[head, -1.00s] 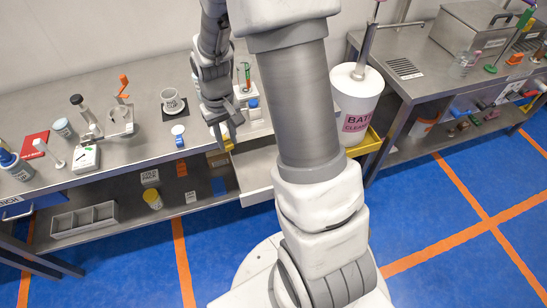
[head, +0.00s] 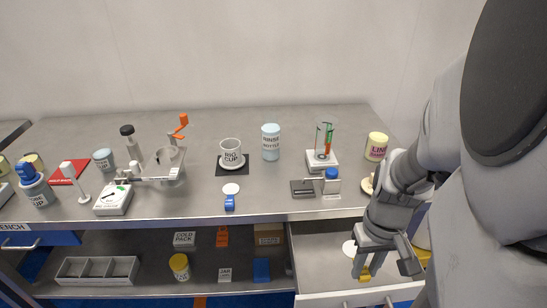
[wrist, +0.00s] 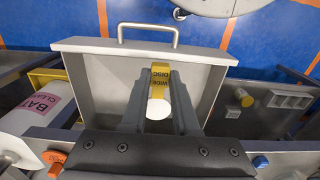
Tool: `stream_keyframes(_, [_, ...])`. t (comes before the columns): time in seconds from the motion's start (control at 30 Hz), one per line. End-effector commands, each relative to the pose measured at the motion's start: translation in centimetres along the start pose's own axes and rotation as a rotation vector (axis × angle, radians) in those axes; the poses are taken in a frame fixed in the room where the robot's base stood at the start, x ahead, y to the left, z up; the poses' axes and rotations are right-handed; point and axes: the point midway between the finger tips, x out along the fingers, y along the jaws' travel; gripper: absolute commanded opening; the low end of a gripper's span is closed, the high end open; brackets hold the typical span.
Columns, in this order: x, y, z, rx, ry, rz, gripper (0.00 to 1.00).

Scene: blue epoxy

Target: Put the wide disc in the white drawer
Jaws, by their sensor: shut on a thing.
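The wide disc is a white round plate with a yellow tab (wrist: 160,84) lettered "WIDE DISC". In the wrist view, my gripper (wrist: 159,88) is shut on the tab, and the white plate shows between the fingers. In the head view, my gripper (head: 384,268) hangs at the right over the white drawer (head: 312,272), with the yellow tab (head: 365,273) at its fingers and a white round (head: 349,247) beside them. The drawer is pulled open below the bench top; its front and handle show in the wrist view (wrist: 95,52). I cannot tell whether the disc touches the drawer floor.
A shelf left of the drawer holds a divided tray (head: 97,269) and small boxes.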

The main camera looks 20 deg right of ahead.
Motion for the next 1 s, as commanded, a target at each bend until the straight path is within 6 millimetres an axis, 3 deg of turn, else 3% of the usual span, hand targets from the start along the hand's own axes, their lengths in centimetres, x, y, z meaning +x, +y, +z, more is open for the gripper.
stream_keyframes(0.3, [1.5, 0.5, -2.1, 0.001, -0.005, -0.003, 0.0])
stream_keyframes(0.6, [5.3, 1.7, -7.7, 0.001, -0.002, -0.002, 0.0])
stream_keyframes(0.8, [6.8, 2.3, -10.5, 0.002, -0.001, -0.001, 0.0])
stream_keyframes(1.0, [7.6, 2.5, -11.2, 0.001, -0.001, 0.0, 0.0])
